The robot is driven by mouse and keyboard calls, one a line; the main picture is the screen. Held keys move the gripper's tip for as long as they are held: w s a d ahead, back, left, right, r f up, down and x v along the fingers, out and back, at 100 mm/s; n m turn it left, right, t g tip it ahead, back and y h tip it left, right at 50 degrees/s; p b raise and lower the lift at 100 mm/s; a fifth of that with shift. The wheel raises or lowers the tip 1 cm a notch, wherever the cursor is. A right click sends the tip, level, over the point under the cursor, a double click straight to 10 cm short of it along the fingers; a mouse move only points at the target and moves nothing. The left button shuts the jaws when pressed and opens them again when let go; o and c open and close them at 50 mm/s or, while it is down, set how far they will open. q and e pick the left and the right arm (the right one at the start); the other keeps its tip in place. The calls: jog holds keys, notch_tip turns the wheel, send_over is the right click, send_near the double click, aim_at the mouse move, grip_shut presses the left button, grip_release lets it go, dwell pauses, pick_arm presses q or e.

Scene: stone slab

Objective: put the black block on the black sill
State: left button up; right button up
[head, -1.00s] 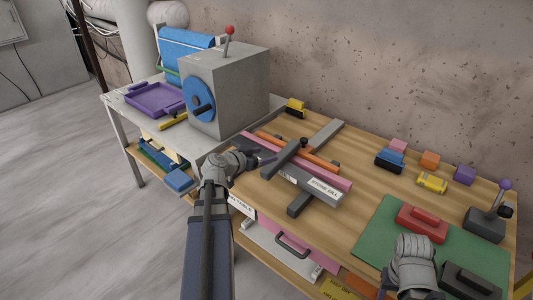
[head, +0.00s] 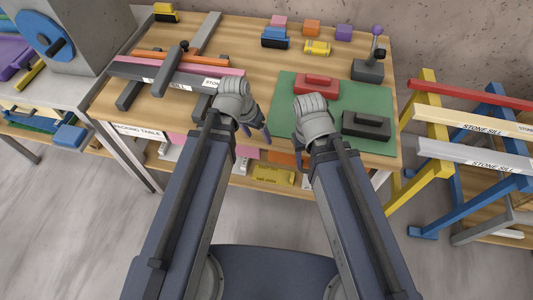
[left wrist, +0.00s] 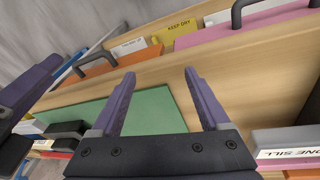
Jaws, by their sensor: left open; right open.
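A black block with a raised handle (head: 366,125) lies on the right part of the green mat (head: 345,95). It seems to show at the left of the left wrist view (left wrist: 68,129). A dark grey sill labelled STONE SILL (head: 190,79) lies across dark bars at the left of the table; I take it for the black sill. Its labelled end shows in the left wrist view (left wrist: 288,152). My left gripper (head: 256,128) is open and empty near the table's front edge, between sill and mat. My right gripper (head: 298,142) is open at the mat's front left, apart from the block.
A red handled block (head: 316,84) lies on the mat behind my right gripper. Small coloured blocks, one black under a blue one (head: 274,43), stand at the back. A grey lever block (head: 368,70) stands behind the mat. A rack with sills (head: 470,155) stands right.

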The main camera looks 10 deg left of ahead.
pick_arm(q)
jog(key=s+d+g+y, duration=0.1)
jog(key=s+d+y, duration=0.2)
jog(key=s, duration=0.3)
jog(key=shift+s+d+f+g+y, duration=0.25)
jog(key=shift+s+d+g+y, duration=0.1)
jog(key=shift+d+g+y, duration=0.05)
jog(key=shift+r+p, duration=0.95)
jog(key=shift+r, duration=0.05)
